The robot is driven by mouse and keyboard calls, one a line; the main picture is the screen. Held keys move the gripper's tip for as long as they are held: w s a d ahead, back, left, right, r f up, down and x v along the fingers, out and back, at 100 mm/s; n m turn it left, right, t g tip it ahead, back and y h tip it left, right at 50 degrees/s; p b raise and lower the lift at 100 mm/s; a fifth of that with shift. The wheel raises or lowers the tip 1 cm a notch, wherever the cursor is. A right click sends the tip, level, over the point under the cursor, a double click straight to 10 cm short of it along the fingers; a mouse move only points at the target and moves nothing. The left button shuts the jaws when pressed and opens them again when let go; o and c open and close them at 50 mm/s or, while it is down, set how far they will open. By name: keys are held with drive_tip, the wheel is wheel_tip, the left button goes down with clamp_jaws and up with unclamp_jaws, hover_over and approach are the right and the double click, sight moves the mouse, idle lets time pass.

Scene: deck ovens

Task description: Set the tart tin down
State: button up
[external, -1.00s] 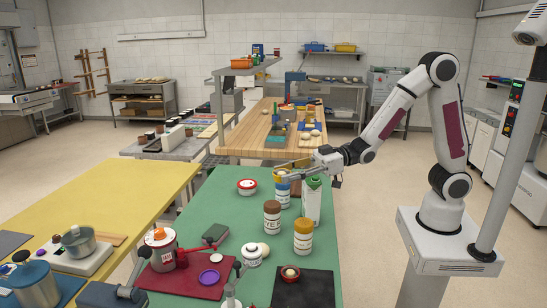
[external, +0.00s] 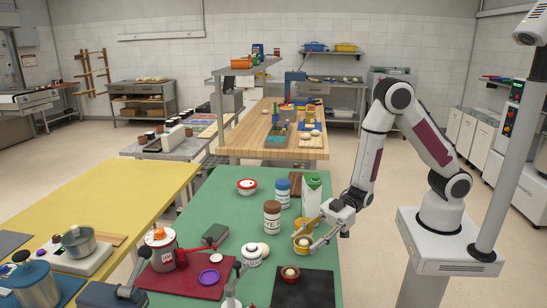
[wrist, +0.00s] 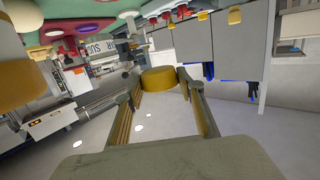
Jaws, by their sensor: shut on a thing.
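My gripper (external: 308,236) is low over the right edge of the green table in the external view, its fingers pointing left around a yellow shape at the white-labelled jar (external: 302,243). In the wrist view my gripper (wrist: 158,88) is shut on a short, round, golden-yellow piece, which I take to be the tart tin (wrist: 160,78), held at the fingertips. In the external view the tin and the jar's yellow top overlap, so I cannot tell whether they touch.
A black mat (external: 318,287) and a white jar (external: 251,255) are near.

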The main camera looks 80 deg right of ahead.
drive_tip(key=shift+n+g+y, duration=0.6)
drive_tip(key=shift+g, duration=0.2)
drive_tip(key=s+a+f, duration=0.1)
drive_tip(key=s, duration=0.1)
drive_tip(key=s+a+f, duration=0.1)
drive_tip(key=f, duration=0.1)
drive_tip(key=shift+s+a, duration=0.3)
drive_tip(key=shift+s, duration=0.05)
drive_tip(key=shift+f, duration=0.2)
hover_over(317, 287)
drive_tip(key=shift+f, duration=2.75)
drive_tip(key=shift+f, duration=0.15)
drive_tip(key=shift+f, duration=1.95)
drive_tip(key=shift+f, duration=0.15)
drive_tip(key=o, duration=1.1)
